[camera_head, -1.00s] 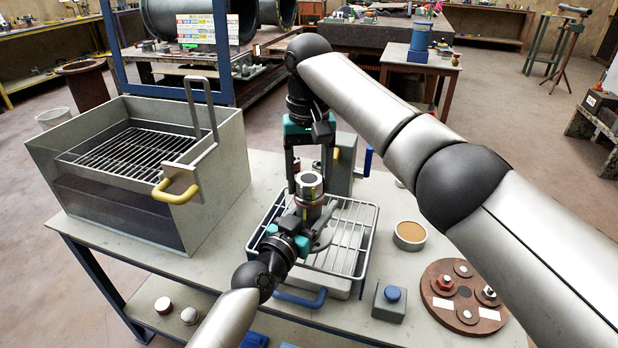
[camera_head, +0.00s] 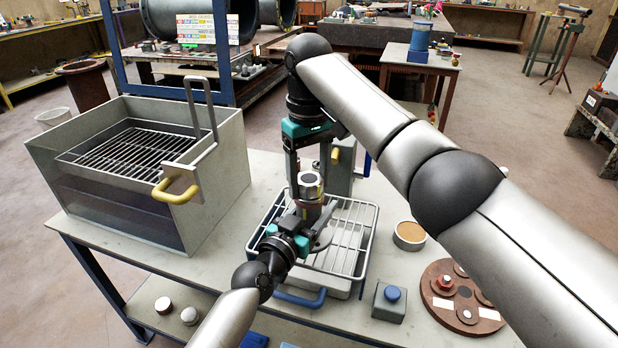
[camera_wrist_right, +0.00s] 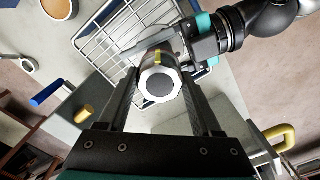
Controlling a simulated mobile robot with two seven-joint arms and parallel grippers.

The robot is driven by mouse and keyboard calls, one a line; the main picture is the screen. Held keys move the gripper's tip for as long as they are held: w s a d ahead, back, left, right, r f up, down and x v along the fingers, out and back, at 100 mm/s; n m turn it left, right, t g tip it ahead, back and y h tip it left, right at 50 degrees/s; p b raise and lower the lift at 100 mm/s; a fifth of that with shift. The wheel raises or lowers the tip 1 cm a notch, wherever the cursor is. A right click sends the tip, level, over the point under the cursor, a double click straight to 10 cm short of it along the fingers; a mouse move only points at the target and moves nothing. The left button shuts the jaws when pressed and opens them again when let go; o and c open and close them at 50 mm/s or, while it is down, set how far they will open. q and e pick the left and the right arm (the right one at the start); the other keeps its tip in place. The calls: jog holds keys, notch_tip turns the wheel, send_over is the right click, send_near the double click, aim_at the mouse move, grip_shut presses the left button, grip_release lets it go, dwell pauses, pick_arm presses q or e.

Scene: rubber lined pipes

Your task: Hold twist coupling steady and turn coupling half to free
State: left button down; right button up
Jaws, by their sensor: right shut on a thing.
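The twist coupling (camera_head: 311,187) stands upright above the wire rack, with a silver octagonal top half and a dark round end face. In the right wrist view the top half (camera_wrist_right: 158,82) carries a yellow mark. My right gripper (camera_head: 309,182) comes down from above and is shut on this coupling half, one finger on each side; its fingers also show in the wrist view (camera_wrist_right: 160,88). My left gripper (camera_head: 310,218) reaches in from below and closes around the lower body of the coupling. Its finger contact is partly hidden.
A wire rack in a tray (camera_head: 345,245) lies under the coupling. A grey tank (camera_head: 215,190) with a yellow-handled basket stands left. A cork-coloured cup (camera_head: 410,236), a blue-knobbed block (camera_head: 390,300) and a round brown plate (camera_head: 462,298) sit right.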

aim_at(309, 178)
pick_arm(q)
jog(key=shift+a+f, duration=0.1)
pick_arm(e)
jog(key=o, duration=1.4)
notch_tip(309, 178, up, 12)
jog(key=shift+r, duration=0.1)
pick_arm(q)
jog(key=shift+c, duration=0.3)
grip_release()
